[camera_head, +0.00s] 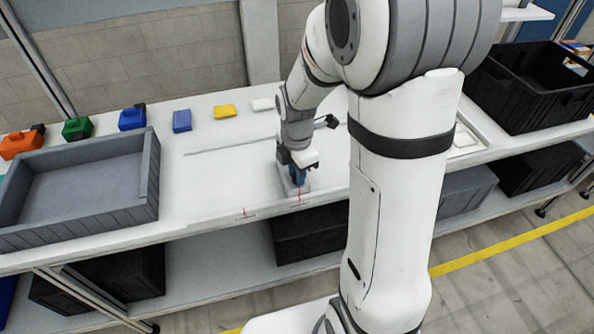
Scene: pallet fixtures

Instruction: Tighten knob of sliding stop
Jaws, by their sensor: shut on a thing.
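My gripper (298,172) points down near the front edge of the white bench, right of its middle. It is shut on a small blue part, the knob (297,176), whose sides are mostly covered by the fingers. Below it is a small greyish block, the sliding stop (291,190), resting on the bench top by the front edge. A thin red mark shows on the bench edge just below the stop. How far the knob is turned cannot be told.
A grey tray (152,190) stands at the left. Orange (20,144), green (76,128), blue (131,119) and yellow (224,111) items line the back. A black crate (535,105) stands at the right. A thin rail (230,145) lies behind the gripper. The bench between tray and gripper is clear.

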